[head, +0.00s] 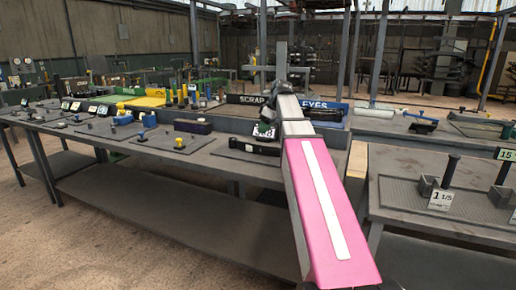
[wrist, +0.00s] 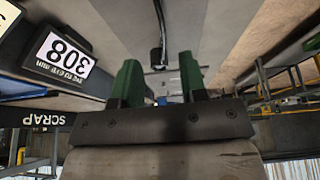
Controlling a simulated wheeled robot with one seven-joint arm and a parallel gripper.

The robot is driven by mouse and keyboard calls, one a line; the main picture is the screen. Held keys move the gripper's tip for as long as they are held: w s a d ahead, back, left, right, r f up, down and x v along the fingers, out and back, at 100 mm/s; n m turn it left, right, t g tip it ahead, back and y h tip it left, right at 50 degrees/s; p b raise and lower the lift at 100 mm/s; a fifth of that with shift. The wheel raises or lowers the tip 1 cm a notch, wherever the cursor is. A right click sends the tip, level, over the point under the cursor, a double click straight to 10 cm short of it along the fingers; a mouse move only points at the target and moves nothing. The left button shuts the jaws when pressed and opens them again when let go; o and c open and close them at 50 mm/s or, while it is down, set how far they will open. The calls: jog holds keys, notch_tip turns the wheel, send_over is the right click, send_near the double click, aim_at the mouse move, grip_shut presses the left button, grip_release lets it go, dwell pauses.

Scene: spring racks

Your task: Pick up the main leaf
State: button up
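My gripper (wrist: 160,80) has two green fingers spread apart, with an open gap between them. In the wrist view a dark, narrow piece (wrist: 157,40) lies beyond the fingertips, in line with the gap and apart from both fingers. I cannot tell for certain whether it is the main leaf. In the head view my gripper (head: 265,130) is over the middle of the long grey bench, partly hidden by my arm. A long black piece (head: 245,146) lies on the bench just left of and below it; it may be the main leaf. Its right end is hidden by my arm.
A 308 label (wrist: 63,54) stands close beside my gripper. Mats with small tools (head: 178,142) lie to the left.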

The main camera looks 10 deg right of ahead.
aim_at(258, 146)
jog(key=x, duration=0.9)
jog(key=shift+s+f, duration=0.2)
jog(key=shift+f, duration=0.3)
grip_shut()
